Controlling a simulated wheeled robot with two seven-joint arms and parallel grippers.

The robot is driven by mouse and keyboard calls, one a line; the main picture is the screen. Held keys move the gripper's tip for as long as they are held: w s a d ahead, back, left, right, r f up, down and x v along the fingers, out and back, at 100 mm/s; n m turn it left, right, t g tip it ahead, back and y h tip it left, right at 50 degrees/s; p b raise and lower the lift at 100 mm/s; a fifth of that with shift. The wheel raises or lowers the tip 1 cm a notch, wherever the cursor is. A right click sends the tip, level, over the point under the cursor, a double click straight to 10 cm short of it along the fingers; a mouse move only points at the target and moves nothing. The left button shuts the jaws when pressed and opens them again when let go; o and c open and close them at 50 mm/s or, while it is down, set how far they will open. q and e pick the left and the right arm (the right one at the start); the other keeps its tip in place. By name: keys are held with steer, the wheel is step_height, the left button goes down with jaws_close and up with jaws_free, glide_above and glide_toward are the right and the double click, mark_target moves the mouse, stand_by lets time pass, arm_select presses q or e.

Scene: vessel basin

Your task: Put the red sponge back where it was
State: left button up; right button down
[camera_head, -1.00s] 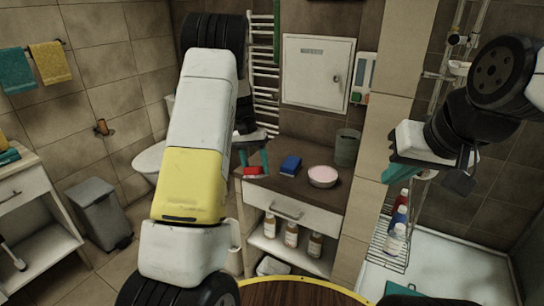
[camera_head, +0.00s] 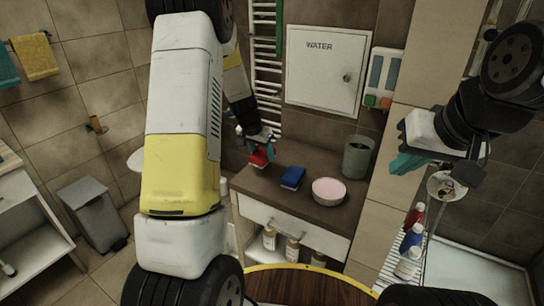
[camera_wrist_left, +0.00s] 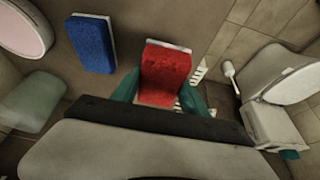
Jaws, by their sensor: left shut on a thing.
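The red sponge (camera_head: 258,157) is held in my left gripper (camera_head: 257,150) above the back left part of the dark counter (camera_head: 316,213). In the left wrist view the red sponge (camera_wrist_left: 166,75) sits between the teal fingers, with a pale layer at its far edge. My left gripper is shut on it. The blue sponge (camera_head: 292,178) lies on the counter to the right of the red one. My right gripper (camera_head: 407,163) is at the right, apart from the counter; its teal fingers show, but their opening is unclear.
A white bowl with pink contents (camera_head: 329,191) and a grey-green cup (camera_head: 357,157) stand on the counter's right side. A wire rack with several bottles (camera_head: 410,240) is at the right. A toilet (camera_wrist_left: 285,90) shows in the left wrist view.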

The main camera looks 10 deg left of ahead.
mark_target(262, 172)
arm_select(q)
steer(key=shift+f, duration=2.5)
steer(key=shift+f, duration=0.1)
steer(key=o, duration=1.2)
